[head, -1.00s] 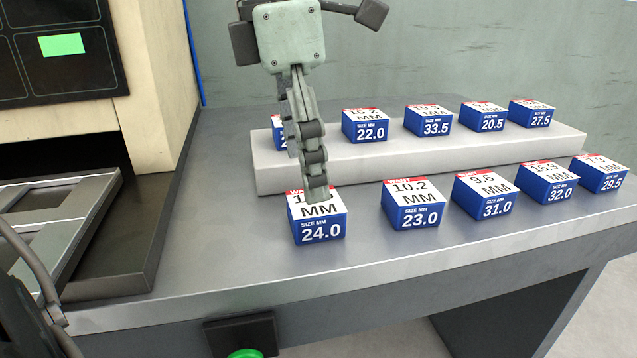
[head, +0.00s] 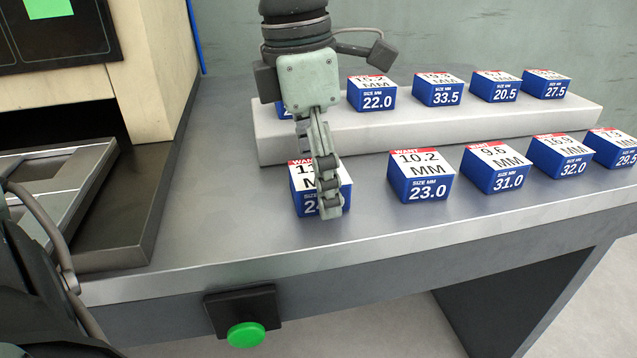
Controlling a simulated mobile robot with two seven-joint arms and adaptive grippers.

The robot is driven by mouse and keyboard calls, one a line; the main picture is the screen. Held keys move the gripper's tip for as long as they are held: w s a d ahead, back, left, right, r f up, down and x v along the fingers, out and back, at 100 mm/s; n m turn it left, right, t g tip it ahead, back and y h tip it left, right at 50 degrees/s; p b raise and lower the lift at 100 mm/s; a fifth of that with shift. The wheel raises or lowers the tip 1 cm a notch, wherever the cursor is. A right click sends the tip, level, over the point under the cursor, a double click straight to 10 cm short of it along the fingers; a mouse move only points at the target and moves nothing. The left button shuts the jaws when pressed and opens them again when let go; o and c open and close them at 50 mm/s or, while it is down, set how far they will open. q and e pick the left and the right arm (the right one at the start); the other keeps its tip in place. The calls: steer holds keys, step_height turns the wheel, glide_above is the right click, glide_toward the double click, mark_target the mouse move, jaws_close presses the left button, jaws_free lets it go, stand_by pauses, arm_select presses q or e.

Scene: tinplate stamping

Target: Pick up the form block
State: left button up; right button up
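Blue form blocks with white tops and red WANT bands stand in two rows. The nearest-left form block (head: 300,202), which read 24.0 earlier, is now partly covered by my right gripper (head: 329,208). That gripper hangs from above, seen nearly edge-on, with its fingers in front of the block's top and front face. The gap between its fingers is hidden, and I cannot tell whether they touch the block. The block sits on the grey table. Other front blocks include the 23.0 block (head: 420,188) and the 31.0 block (head: 496,181). My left gripper does not show.
A raised grey ledge (head: 430,134) carries the back row, including the 22.0 block (head: 372,100). A press-like machine (head: 150,75) with a metal die tray (head: 125,235) stands at left. A green button (head: 246,335) sits on the table's front edge. The table (head: 230,225) is clear left of the near block.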

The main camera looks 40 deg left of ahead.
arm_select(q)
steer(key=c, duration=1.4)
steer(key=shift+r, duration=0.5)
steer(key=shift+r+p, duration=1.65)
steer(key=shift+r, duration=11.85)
arm_select(e)
steer(key=a+x, duration=0.1)
steer(key=x, duration=0.6)
steer(key=shift+s+a+f, duration=0.2)
steer(key=shift+s+f, duration=0.05)
steer(key=shift+f, duration=0.2)
